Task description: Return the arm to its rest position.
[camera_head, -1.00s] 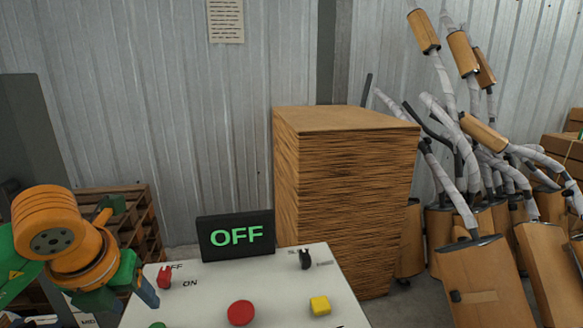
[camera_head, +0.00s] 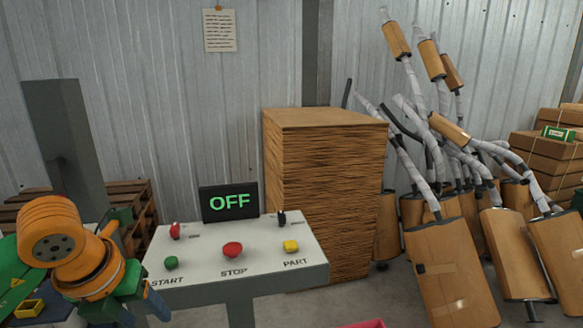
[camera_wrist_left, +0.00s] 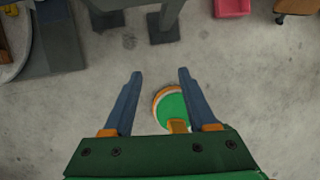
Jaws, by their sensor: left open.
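My left arm comes in at the lower left of the head view, beside the left end of the control panel (camera_head: 300,262). Its gripper (camera_head: 150,306) is low there, partly hidden by the wrist. In the left wrist view the two blue fingers of the left gripper (camera_wrist_left: 160,76) stand apart with nothing between their tips, above the grey floor (camera_wrist_left: 225,62). My right gripper is in neither view.
The panel carries a display (camera_head: 230,202) reading OFF, a green START button (camera_head: 171,262), a red STOP button (camera_head: 233,249) and a yellow PART button (camera_head: 291,246). Behind it stands a tall brown stack (camera_head: 325,190). Several mufflers (camera_head: 452,272) crowd the right.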

